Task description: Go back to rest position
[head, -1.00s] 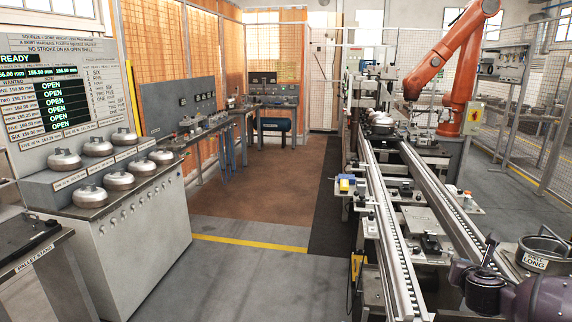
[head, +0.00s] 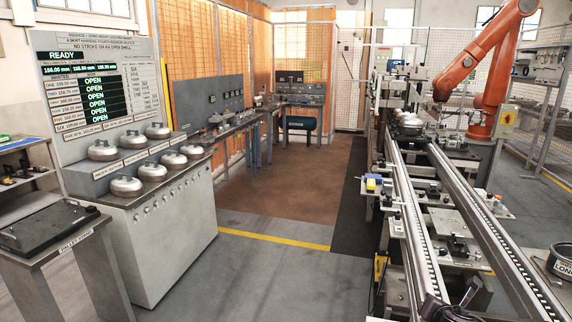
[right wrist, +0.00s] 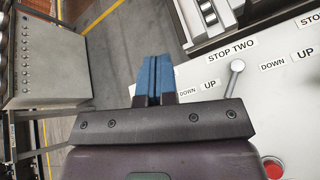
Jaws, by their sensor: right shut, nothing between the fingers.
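My right gripper (right wrist: 154,78) shows in the right wrist view with its two blue fingers side by side, shut and empty. It is over the edge of a white panel (right wrist: 212,72) labelled STOP TWO, with the floor beyond. A lever (right wrist: 234,75) on that panel stands to the right of the fingers, apart from them. In the head view only a small dark purple part of my right arm shows at the bottom edge. My left gripper is not in view.
A long conveyor (head: 411,225) runs along the right, with an orange robot arm (head: 484,60) behind it. A grey cabinet (head: 165,238) bearing several metal shells and a pallet stand (head: 100,262) are at left. Grey floor (head: 275,275) between them is clear. A red button (right wrist: 272,168) sits on the panel.

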